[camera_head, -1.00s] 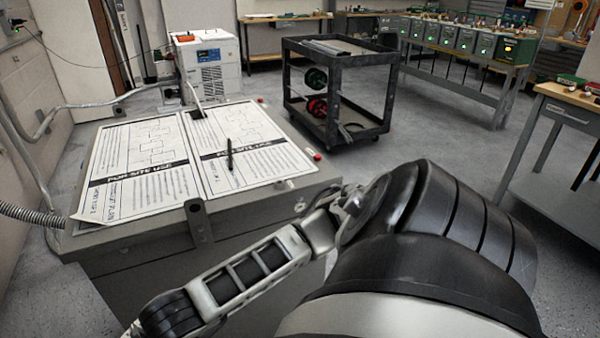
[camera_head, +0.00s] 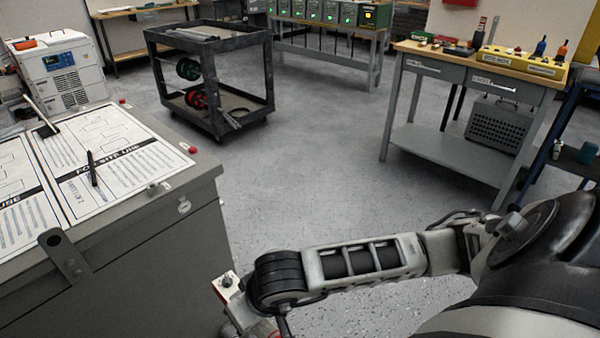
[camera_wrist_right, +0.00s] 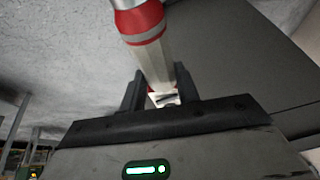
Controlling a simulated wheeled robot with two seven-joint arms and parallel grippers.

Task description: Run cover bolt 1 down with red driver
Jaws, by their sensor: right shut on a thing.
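In the right wrist view, my right gripper (camera_wrist_right: 160,84) is shut on the red driver (camera_wrist_right: 148,32), which has red bands and a pale grey handle. The driver extends out of the top of that view, so its far end is hidden. In the head view my right arm reaches in from the right beside a grey cabinet (camera_head: 130,265). Its gripper is mostly below the bottom edge there. I cannot single out cover bolt 1. My left gripper is not in view.
Printed sheets (camera_head: 125,155) lie on the cabinet top, with a dark stick (camera_head: 92,168) on them. A black bracket (camera_head: 62,255) juts from the front edge. A black cart (camera_head: 210,45) and a workbench (camera_head: 445,150) stand beyond. The floor between is clear.

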